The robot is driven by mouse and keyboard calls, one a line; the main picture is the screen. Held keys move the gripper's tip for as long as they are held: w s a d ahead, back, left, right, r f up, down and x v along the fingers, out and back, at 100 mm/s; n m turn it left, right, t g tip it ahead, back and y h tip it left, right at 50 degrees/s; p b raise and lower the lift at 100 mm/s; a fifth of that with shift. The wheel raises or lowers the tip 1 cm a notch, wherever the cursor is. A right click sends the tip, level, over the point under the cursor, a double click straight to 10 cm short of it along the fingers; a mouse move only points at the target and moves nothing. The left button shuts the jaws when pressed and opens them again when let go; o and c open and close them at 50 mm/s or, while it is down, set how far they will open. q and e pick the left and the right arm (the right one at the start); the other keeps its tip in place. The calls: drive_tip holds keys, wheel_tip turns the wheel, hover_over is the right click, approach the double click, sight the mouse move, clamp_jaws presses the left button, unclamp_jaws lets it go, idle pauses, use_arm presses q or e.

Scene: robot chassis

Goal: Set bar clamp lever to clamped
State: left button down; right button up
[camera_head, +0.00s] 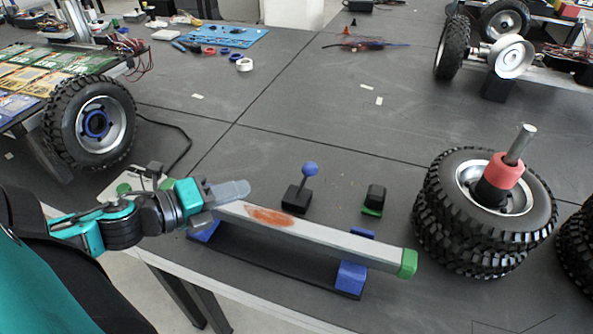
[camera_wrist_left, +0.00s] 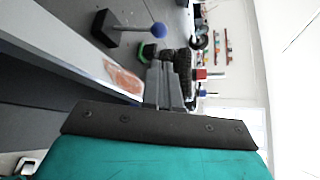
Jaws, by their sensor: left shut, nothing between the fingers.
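The bar clamp is a long grey bar (camera_head: 335,238) with a reddish-brown patch, green end caps and blue supports, lying along the table's near edge. Its bar also shows in the left wrist view (camera_wrist_left: 75,55). Behind the bar stands a lever with a blue ball knob (camera_head: 310,169) on a black base, its stick leaning slightly right. The knob also shows in the left wrist view (camera_wrist_left: 158,30). My left gripper (camera_head: 242,188) is shut and empty, over the left part of the bar, left of the lever and apart from it. It also shows in the left wrist view (camera_wrist_left: 168,72). My right gripper is out of view.
A black block on a green base (camera_head: 374,200) stands right of the lever. Stacked tires (camera_head: 488,215) with a red-collared post stand at the right. A wheeled chassis (camera_head: 92,122) is at the left. The table behind the lever is mostly clear.

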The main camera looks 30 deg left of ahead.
use_arm(q)
drive_tip(key=b, duration=0.2)
approach(303, 171)
drive_tip(key=w, duration=0.3)
drive_tip(key=shift+w+d+f, duration=0.25)
drive_tip(key=shift+w+d, duration=0.1)
drive_tip(key=shift+w, duration=0.2)
drive_tip(key=shift+w+d+f, duration=0.3)
drive_tip(key=shift+w+d, duration=0.1)
drive_tip(key=shift+w, duration=0.15)
drive_tip(key=shift+w+d+f, duration=0.25)
drive_tip(key=shift+w+d, duration=0.1)
drive_tip(key=shift+w, duration=0.2)
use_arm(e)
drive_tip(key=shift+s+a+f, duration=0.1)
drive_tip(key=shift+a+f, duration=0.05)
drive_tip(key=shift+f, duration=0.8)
